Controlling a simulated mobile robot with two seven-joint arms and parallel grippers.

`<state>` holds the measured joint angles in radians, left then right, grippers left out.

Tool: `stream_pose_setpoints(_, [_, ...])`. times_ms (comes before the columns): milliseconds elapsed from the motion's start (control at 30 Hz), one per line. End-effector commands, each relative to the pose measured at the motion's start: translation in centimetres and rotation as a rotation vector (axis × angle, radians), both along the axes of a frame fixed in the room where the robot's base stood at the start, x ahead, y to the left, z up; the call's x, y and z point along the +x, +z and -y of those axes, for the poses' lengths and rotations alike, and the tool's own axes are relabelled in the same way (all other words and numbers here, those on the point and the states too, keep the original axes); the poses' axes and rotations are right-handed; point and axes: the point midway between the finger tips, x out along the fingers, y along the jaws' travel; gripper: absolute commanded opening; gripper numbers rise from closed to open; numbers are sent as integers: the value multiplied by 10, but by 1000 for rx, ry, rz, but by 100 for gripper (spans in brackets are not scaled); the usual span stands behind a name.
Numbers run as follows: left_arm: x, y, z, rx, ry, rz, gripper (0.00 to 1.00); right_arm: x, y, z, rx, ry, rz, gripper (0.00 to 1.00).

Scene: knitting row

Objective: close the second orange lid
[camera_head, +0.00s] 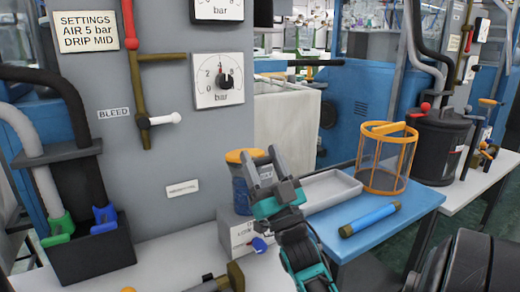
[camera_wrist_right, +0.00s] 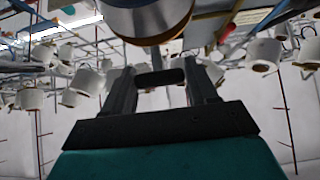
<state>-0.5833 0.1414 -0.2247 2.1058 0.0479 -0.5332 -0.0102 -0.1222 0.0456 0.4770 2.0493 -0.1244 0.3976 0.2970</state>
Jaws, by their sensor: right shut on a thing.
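A jar with an orange lid (camera_head: 238,156) stands behind my right gripper, with its blue-tinted body (camera_head: 240,195) partly hidden. The lid looks seated on top, but the gripper covers its right side. My right gripper (camera_head: 262,168) is beside the jar, pointing up and left. In the right wrist view the fingers (camera_wrist_right: 161,80) are shut on a small dark bar (camera_wrist_right: 160,77). A round metallic thing (camera_wrist_right: 150,18) shows just above it. I cannot tell what the bar belongs to. My left gripper is not in view. No other orange lid is clear.
A wire basket with an orange rim (camera_head: 388,130) and a blue tube (camera_head: 370,219) are on the blue table (camera_head: 415,205). A grey tray (camera_head: 330,190) lies beside the jar. A grey panel with gauges (camera_head: 217,80) rises behind. Hoses stand in a black box (camera_head: 90,255) at left.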

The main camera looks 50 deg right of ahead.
Motion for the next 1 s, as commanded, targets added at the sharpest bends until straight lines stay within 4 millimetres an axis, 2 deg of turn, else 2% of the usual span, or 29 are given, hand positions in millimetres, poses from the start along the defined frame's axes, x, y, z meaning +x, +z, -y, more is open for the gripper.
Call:
stream_pose_setpoints(33, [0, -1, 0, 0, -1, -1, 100, 0, -9, -1, 5, 1, -10, 3])
stream_pose_setpoints(300, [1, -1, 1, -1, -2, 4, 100, -2, -23, -1, 4, 1, -9, 3])
stream_pose_setpoints(900, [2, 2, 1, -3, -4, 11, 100, -2, -30, -1, 7, 1, -14, 2])
stream_pose_setpoints(933, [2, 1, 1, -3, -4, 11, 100, -2, -30, -1, 7, 1, -14, 58])
stream_pose_setpoints(1000, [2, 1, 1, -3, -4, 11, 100, -2, -29, -1, 6, 1, -13, 65])
